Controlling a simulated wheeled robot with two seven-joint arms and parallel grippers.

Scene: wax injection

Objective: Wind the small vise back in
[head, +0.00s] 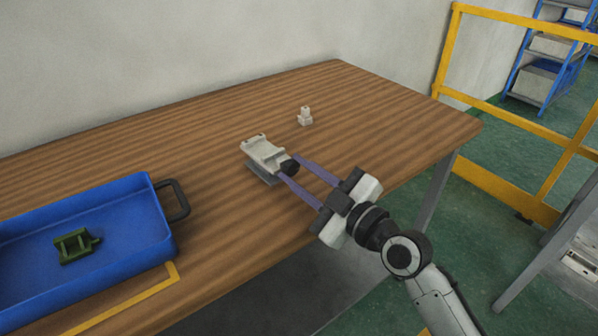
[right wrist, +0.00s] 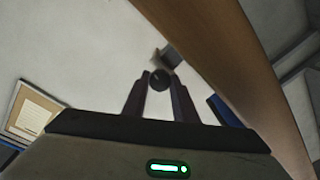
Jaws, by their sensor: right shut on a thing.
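The small vise (head: 265,155), pale grey on a darker base, sits on the wooden table near its middle. Its dark round knob (head: 290,167) faces the front right. My right gripper (head: 288,165) reaches in from the lower right, with its two long fingers on either side of the knob, shut on it. The right wrist view also shows the knob (right wrist: 160,80) between the fingertips (right wrist: 159,77), with part of the vise (right wrist: 170,56) behind it. The gap between the vise's jaws is too small to make out. My left gripper is not in view.
A small pale stepped block (head: 305,117) stands behind the vise. A blue tray (head: 155,215) with a dark handle holds a green frame-like part (head: 74,246) at the left. A yellow rail (head: 490,105) stands beyond the table's right end. The table (head: 400,110) right of the vise is clear.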

